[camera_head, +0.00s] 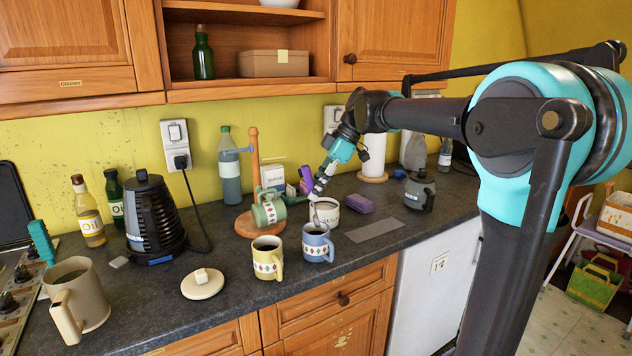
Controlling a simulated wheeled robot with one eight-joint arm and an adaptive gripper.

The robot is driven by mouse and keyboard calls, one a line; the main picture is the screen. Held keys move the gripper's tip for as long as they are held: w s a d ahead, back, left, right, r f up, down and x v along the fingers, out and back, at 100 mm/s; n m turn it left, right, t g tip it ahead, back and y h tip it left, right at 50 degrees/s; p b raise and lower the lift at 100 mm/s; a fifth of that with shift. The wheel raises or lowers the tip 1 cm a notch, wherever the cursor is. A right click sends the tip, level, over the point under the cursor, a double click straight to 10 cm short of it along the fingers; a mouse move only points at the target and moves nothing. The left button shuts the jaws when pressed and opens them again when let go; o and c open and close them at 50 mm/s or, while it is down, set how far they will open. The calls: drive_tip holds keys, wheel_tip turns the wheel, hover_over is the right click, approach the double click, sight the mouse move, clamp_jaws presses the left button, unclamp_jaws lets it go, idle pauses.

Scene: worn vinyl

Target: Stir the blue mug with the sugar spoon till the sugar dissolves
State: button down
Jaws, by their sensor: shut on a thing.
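The blue mug (317,247) stands upright near the counter's front edge, with a patterned band and dark liquid inside. My gripper (318,187) is above it, shut on the sugar spoon (315,212). The spoon points down toward the mug's mouth; its lower end seems to be inside the mug, but the tip is hidden. A white sugar pot (327,212) stands just behind the mug. Whether sugar remains in the liquid cannot be seen.
A yellow mug (267,262) stands close left of the blue mug. A green mug (268,210) hangs on a wooden stand behind. A round lid (202,284) and a large beige jug (77,298) are further left. A purple sponge (358,204) and a grey mat (375,229) lie to the right.

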sight(316, 214)
drive_tip(key=shift+f, duration=4.05)
drive_tip(key=shift+s+d, duration=0.25)
drive_tip(key=shift+s, duration=0.05)
drive_tip(key=shift+d, duration=0.3)
drive_tip(key=shift+w+a, duration=0.8)
drive_tip(key=shift+s+d, duration=0.3)
drive_tip(key=shift+s, duration=0.2)
drive_tip(key=shift+s+d, duration=0.3)
drive_tip(key=shift+s, duration=0.2)
